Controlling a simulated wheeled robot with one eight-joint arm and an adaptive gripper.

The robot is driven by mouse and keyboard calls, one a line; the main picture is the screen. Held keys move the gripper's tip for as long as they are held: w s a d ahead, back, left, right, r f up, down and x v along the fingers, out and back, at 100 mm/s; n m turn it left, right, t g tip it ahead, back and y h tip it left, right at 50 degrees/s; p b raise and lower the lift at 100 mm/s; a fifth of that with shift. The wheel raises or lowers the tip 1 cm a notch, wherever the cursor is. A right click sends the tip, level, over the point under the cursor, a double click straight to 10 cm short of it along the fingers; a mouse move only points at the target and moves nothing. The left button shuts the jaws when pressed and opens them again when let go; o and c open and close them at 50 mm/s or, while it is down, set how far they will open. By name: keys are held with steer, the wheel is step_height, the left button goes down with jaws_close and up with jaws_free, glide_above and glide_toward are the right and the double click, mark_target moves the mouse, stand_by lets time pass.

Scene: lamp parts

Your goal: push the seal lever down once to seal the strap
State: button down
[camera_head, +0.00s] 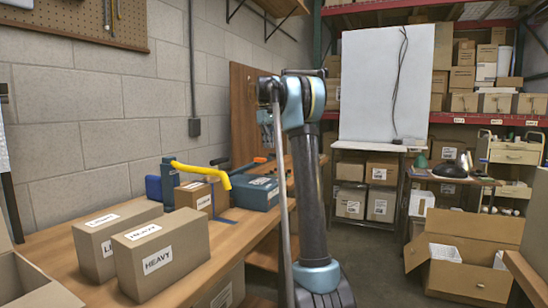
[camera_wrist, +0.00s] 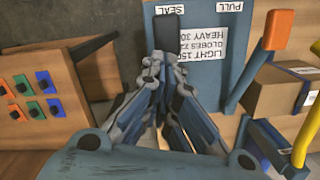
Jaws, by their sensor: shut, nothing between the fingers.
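The seal lever with a dark grip (camera_wrist: 175,34) stands in front of the SEAL label on a blue sealing unit (camera_wrist: 204,72) in the wrist view. My gripper (camera_wrist: 168,66) is shut and empty, its fingertips close to the lower end of that grip; I cannot tell whether they touch it. A lever with an orange grip (camera_wrist: 277,30) stands under the PULL label, to the right of my gripper. The blue unit (camera_head: 256,193) also shows on the bench in the head view, where my arm hides the gripper. The strap (camera_head: 212,200) is around a cardboard box (camera_head: 203,198).
A yellow handle (camera_head: 202,171) arches over the strapped box. Two boxes, one marked HEAVY (camera_head: 160,253), stand at the bench's near part. A wooden panel with coloured switches (camera_wrist: 38,97) is left of my gripper. The wooden bench (camera_head: 221,247) has free room along its right edge.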

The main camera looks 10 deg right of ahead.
step_height(320, 180, up, 7)
steer(key=shift+w+a+r, duration=0.15)
steer(key=shift+w+a, duration=0.1)
stand_by(0.8)
steer(key=s+d+f+m+t, duration=0.1)
steer(key=s+f, duration=0.3)
steer(key=s, duration=0.6)
steer(key=s+f+m, duration=0.2)
steer(key=s+f, duration=0.2)
steer(key=s, duration=0.5)
steer(key=s+d+f+m+t, duration=0.1)
steer(key=s+f, duration=0.4)
steer(key=s, duration=0.5)
steer(key=s+f+m, duration=0.1)
steer(key=s+f, duration=1)
steer(key=f, duration=0.3)
steer(key=s+f+m+t, duration=0.1)
steer(key=s+f+m, duration=0.1)
steer(key=s+f, duration=1)
step_height(320, 180, down, 2)
steer(key=shift+s+d+f+y, duration=0.25)
steer(key=shift+s+y, duration=0.05)
steer(key=shift+y, duration=0.1)
